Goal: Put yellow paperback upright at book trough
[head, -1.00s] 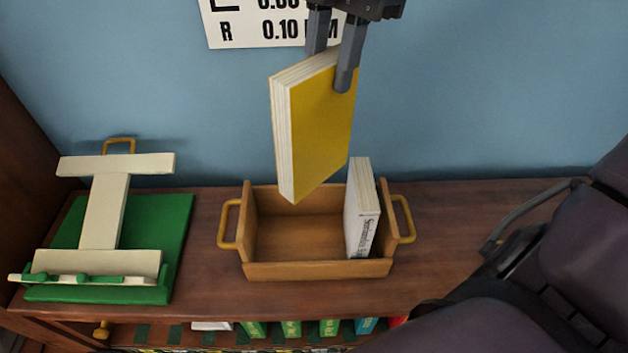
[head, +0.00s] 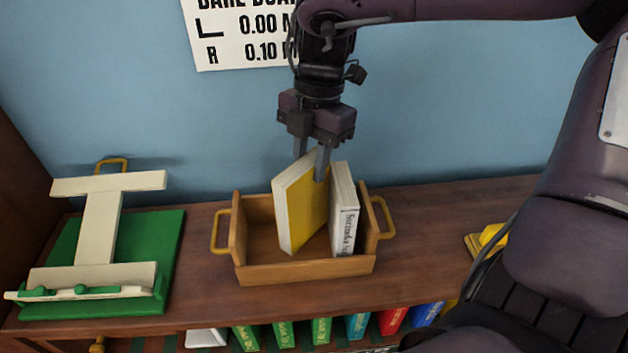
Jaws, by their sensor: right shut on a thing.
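The yellow paperback (head: 306,208) is inside the wooden book trough (head: 305,270), upright with a slight tilt, its pale page edges facing front left. My right gripper (head: 311,165) is shut on its top edge from above. A white book (head: 343,212) with dark lettering stands in the trough just to the right of the yellow one, near the right end wall. The left part of the trough is empty. Whether the yellow paperback's bottom touches the trough floor is hard to tell. My left gripper is not in view.
A cream stand on a green base (head: 170,235) is at the left of the wooden top. A yellow object (head: 490,238) lies at the right, partly behind my arm. Several coloured books (head: 358,326) stand on the shelf below. A white sign (head: 235,35) hangs on the blue wall.

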